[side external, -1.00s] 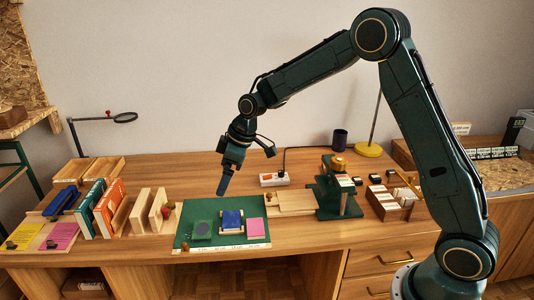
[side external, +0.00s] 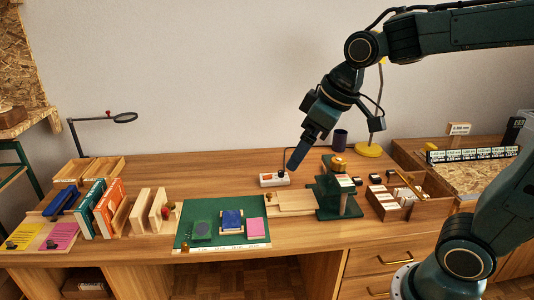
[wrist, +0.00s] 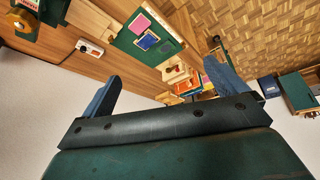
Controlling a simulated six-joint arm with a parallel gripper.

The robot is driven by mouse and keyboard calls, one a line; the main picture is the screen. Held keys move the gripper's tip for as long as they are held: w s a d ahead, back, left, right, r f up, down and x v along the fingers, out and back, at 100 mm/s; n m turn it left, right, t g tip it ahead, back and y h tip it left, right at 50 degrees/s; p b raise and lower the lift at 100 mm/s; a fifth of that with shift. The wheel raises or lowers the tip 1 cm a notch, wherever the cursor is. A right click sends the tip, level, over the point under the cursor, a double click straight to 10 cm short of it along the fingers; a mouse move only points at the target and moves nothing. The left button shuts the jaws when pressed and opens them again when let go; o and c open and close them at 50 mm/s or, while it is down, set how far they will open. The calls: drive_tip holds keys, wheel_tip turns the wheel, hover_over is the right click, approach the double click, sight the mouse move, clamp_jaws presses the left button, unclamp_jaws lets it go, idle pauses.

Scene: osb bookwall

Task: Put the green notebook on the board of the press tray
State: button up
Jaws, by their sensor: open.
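The green notebook (side external: 202,230) lies flat on the left part of the green cutting mat (side external: 190,242), with a darker round patch on its top. The press tray's pale wooden board (side external: 296,203) lies to the right of the mat, beside the dark green press (side external: 335,190). My gripper (side external: 296,165) is high above the bench's back part, over the area behind the board, and touches nothing. In the wrist view my gripper (wrist: 162,86) shows its two fingers wide apart with nothing between them. The mat (wrist: 133,43) is small and far off there.
A blue notebook (side external: 232,220) and a pink pad (side external: 255,228) share the mat. A white power strip (side external: 274,180) lies behind the board. Upright books and wooden dividers (side external: 140,210) stand at left. A compartmented wooden box (side external: 395,207) and a lamp (side external: 369,149) stand at right.

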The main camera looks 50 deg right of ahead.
drive_tip(key=s+d+m, duration=0.1)
drive_tip(key=s+m, duration=0.1)
drive_tip(key=s, duration=1)
drive_tip(key=shift+s+f+m+t+h, duration=0.25)
drive_tip(key=shift+f+m+t+h, duration=0.05)
drive_tip(key=shift+f+m+h, duration=0.15)
drive_tip(key=shift+s+d+f, duration=0.15)
drive_tip(key=shift+s, duration=0.3)
drive_tip(key=shift+c, duration=1.1)
drive_tip(key=shift+w, duration=0.1)
